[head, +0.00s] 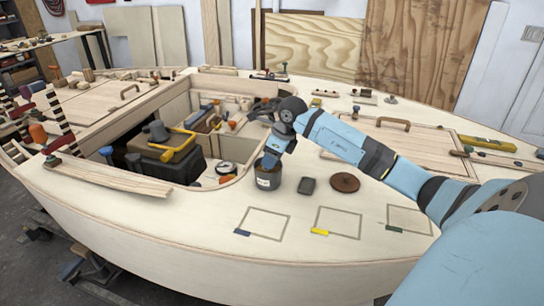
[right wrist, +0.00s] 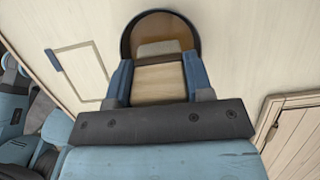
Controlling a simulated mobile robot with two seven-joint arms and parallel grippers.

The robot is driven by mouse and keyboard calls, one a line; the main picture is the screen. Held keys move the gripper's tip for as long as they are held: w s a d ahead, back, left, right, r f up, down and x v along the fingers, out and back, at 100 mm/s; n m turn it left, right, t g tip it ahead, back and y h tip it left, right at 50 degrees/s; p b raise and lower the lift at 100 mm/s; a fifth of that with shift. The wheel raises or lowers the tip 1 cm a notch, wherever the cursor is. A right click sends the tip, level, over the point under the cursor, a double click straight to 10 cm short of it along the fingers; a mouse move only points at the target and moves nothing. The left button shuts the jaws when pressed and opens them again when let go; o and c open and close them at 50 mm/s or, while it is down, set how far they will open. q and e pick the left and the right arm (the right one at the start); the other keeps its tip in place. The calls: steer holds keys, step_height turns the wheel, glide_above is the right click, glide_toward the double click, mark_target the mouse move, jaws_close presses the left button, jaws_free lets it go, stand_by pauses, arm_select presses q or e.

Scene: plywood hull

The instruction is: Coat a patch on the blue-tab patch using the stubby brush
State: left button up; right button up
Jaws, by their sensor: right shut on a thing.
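My right gripper (head: 272,157) is directly above a dark pot (head: 267,180) on the deck, pointing down. In the right wrist view my right gripper (right wrist: 160,80) is shut on the stubby brush (right wrist: 160,82), a wide pale wooden piece between the fingers. Its far end reaches over or into the pot (right wrist: 126,42), which has brown contents; how deep I cannot tell. My left gripper is out of view.
The yellow-tab patch (head: 338,222) and green-tab patch (head: 409,219) lie to the right. An open cockpit with a toolbox (head: 165,155) is at left.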

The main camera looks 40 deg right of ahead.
steer(key=shift+f+b, duration=0.35)
steer(key=shift+f, duration=0.1)
stand_by(0.6)
steer(key=shift+f, duration=0.1)
stand_by(0.9)
steer(key=shift+r+p, duration=1.05)
steer(key=shift+r, duration=0.75)
steer(key=shift+r+p, duration=1.05)
steer(key=shift+r, duration=0.7)
